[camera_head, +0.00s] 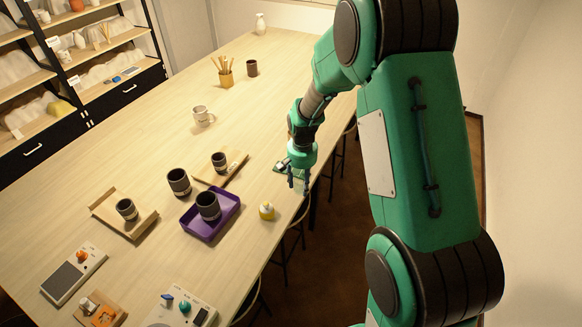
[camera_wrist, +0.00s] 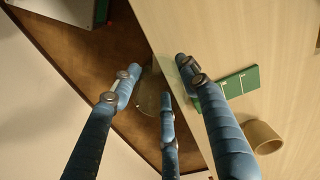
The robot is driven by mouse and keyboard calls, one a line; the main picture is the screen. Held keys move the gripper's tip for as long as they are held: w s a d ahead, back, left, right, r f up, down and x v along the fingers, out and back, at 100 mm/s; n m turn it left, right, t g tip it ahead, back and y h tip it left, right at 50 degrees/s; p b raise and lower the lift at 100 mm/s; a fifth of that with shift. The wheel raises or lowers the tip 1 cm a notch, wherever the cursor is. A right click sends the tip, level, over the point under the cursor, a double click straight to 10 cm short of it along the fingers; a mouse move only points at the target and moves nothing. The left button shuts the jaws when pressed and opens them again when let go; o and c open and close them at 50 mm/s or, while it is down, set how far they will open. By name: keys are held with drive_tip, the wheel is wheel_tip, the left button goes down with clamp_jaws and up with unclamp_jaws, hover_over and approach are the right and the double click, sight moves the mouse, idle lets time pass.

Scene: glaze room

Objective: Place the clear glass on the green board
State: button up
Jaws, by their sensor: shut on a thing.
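My gripper (camera_head: 298,186) hangs at the right edge of the long table, its blue fingers pointing down. In the wrist view, the fingers (camera_wrist: 158,90) are closed around a faint, see-through clear glass (camera_wrist: 150,92). Much of the glass is hard to make out against the brown floor. A green board (camera_wrist: 240,82) with pale lines lies on the table beside the fingers, to their right in the wrist view.
A tan cup (camera_wrist: 262,137) is near the board in the wrist view. A purple tray (camera_head: 228,218) and wooden trays (camera_head: 108,210) hold dark cups. A pale mug (camera_head: 203,116) stands farther back. Stools line the table's right side.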

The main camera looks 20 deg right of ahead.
idle(0.3)
drive_tip(key=w, duration=0.5)
drive_tip(key=w+d+f, duration=0.1)
drive_tip(key=w, duration=1)
drive_tip(key=shift+d+f, duration=0.2)
drive_tip(key=shift+f, duration=0.05)
drive_tip(key=shift+f+b, duration=0.3)
drive_tip(key=shift+f, duration=1.45)
drive_tip(key=shift+f, duration=0.1)
drive_tip(key=o, duration=1.3)
